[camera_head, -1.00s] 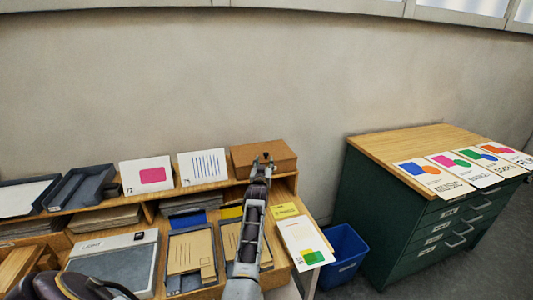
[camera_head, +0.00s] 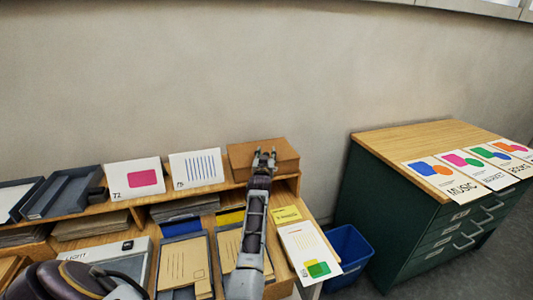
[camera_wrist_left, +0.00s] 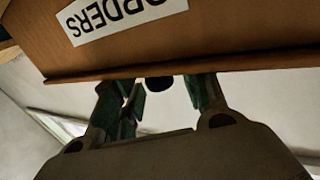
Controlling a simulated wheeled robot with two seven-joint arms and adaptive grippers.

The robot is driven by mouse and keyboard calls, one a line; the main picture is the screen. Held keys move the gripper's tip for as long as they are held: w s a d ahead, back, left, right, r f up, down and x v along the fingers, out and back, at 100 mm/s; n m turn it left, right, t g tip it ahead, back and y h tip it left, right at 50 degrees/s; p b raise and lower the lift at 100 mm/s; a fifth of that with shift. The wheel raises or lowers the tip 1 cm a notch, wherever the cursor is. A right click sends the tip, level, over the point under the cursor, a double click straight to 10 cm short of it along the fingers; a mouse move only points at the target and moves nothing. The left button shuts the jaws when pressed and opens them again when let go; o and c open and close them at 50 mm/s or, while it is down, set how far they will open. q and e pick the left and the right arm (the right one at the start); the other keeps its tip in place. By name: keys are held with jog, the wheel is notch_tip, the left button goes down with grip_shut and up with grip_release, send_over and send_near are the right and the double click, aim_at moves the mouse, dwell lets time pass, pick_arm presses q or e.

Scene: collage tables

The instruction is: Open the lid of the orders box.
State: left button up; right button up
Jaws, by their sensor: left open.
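The orders box is a brown box (camera_head: 240,158) on the top shelf against the wall, and its lid looks shut. In the left wrist view the box (camera_wrist_left: 235,40) fills the top, with its white ORDERS label (camera_wrist_left: 105,18) upside down. My left gripper (camera_head: 264,152) is open at the box's front, covering part of it in the head view. In the left wrist view its fingers (camera_wrist_left: 160,95) stand apart at the box's edge. A small dark round knob-like part (camera_wrist_left: 159,83) lies between them; I cannot tell whether they touch it. My right gripper is not in view.
Two white cards (camera_head: 135,179) stand left of the box. Dark trays (camera_head: 68,190) sit farther left. A leaflet (camera_head: 303,245) lies at the shelf's right end. A blue bin (camera_head: 346,257) and a green drawer cabinet (camera_head: 400,210) stand to the right.

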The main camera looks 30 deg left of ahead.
pick_arm(q)
jog(key=shift+w+a, duration=0.1)
jog(key=shift+w, duration=0.1)
jog(key=shift+r, duration=0.1)
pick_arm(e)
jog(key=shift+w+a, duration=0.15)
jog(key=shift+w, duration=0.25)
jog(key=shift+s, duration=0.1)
pick_arm(q)
jog(key=shift+c, duration=0.7)
jog(key=c, duration=0.5)
grip_shut()
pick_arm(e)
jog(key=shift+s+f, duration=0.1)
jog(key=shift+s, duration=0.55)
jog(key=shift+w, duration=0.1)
